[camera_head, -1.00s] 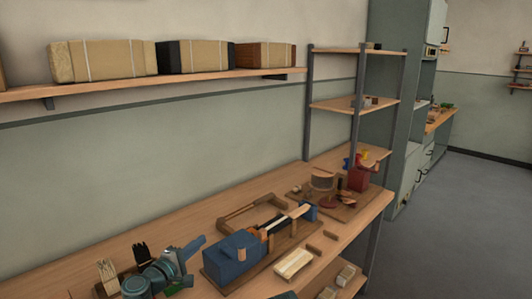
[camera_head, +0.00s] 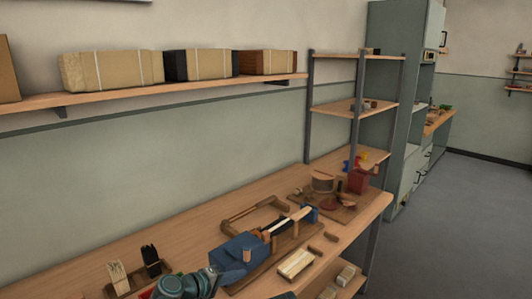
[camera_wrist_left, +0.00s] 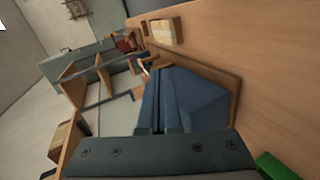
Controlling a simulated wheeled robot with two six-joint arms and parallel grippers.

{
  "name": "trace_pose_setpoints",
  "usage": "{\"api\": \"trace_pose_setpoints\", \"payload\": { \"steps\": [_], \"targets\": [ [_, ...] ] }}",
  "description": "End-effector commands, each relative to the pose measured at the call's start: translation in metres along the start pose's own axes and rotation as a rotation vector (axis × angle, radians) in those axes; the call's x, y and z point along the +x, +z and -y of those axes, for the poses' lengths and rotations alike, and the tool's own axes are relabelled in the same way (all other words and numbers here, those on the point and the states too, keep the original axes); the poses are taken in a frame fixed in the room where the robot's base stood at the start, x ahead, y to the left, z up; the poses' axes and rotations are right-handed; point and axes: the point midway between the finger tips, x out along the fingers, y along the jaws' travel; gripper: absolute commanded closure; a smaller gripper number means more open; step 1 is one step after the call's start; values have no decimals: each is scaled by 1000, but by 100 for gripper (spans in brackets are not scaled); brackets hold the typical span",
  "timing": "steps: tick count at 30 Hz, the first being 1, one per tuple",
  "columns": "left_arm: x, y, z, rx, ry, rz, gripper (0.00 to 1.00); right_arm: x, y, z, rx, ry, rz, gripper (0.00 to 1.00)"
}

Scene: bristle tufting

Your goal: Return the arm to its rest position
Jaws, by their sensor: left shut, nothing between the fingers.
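My left arm (camera_head: 192,284) shows as a teal-grey piece at the bottom edge of the head view, in front of the workbench (camera_head: 85,275). In the left wrist view my left gripper (camera_wrist_left: 158,130) is shut, with nothing between the fingers. The wrist view is turned sideways. Beyond the fingers is a blue machine (camera_wrist_left: 195,100) on a wooden base, which also shows in the head view (camera_head: 240,251) to the right of my arm. My right gripper is in neither view.
A holder with pale and black bristle bundles (camera_head: 150,263) stands just left of my arm. A green block (camera_wrist_left: 275,166) is near the gripper in the wrist view. A pale block (camera_head: 296,263) lies before the machine. A red container (camera_head: 358,181) stands farther right.

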Motion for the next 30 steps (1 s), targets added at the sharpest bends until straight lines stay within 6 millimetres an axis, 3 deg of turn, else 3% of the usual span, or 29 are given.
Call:
{"api": "trace_pose_setpoints", "payload": {
  "steps": [6,9,12,18,21,30],
  "targets": [
    [7,88,20,301,-307,273,100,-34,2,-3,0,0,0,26],
    [-7,126,39,479,-509,425,100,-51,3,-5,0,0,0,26],
    [-29,148,56,632,-700,548,100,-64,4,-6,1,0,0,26],
    [-71,159,68,826,-986,683,100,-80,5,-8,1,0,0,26],
    [-82,158,69,869,-1061,710,100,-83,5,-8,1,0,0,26],
    [-88,157,71,889,-1101,720,100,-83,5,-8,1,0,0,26]
  ]
}}
